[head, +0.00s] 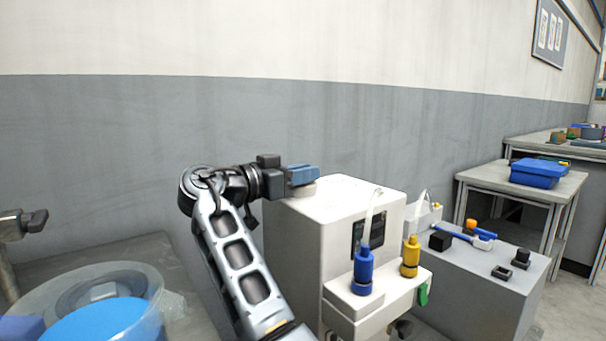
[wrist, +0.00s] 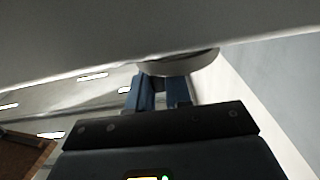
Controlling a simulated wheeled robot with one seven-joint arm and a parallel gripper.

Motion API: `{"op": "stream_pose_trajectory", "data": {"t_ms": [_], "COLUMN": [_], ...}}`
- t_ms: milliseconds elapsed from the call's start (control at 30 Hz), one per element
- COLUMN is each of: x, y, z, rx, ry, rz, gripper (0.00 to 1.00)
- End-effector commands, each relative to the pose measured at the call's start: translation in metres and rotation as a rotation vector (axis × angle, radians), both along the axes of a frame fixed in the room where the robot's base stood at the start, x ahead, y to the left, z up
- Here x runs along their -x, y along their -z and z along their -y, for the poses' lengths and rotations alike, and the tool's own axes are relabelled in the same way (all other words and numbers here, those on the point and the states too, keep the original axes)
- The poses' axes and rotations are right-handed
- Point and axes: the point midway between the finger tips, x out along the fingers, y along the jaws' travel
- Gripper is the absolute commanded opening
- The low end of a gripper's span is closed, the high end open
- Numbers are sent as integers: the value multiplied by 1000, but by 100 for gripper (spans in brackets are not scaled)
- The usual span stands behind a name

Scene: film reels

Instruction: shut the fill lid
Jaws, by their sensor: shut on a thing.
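The fill lid is a pale round disc (head: 301,191) at the top of the white machine (head: 345,192), partly hidden under my gripper. My gripper (head: 304,175) has blue fingers and lies level over the lid at the machine's top left. In the wrist view my gripper's fingers (wrist: 160,92) reach the rim of the lid (wrist: 185,66) and stand a little apart, shut on part of it. The held part is hidden. A dark gap shows along one side of the lid in the wrist view. I cannot tell whether the lid sits fully down.
A blue bottle (head: 364,272) and a yellow bottle (head: 410,257) stand on the machine's front ledge. A grey bench (head: 480,285) with small black parts is at the right. A clear tub (head: 150,318) with blue contents is at the lower left.

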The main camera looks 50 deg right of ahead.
Motion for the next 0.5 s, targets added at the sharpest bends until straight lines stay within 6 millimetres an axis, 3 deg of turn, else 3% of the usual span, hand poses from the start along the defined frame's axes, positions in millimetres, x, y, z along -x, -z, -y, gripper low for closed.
{"op": "stream_pose_trajectory", "data": {"t_ms": [67, 100, 300, 500], "x": [0, 0, 0, 0], "y": [8, 9, 7, 6], "z": [0, 0, 0, 0], "rx": [-11, -12, -10, -8], "ry": [1, 1, 1, 1], "rz": [-11, -12, -10, -9], "gripper": [0, 20, 39, 40]}}
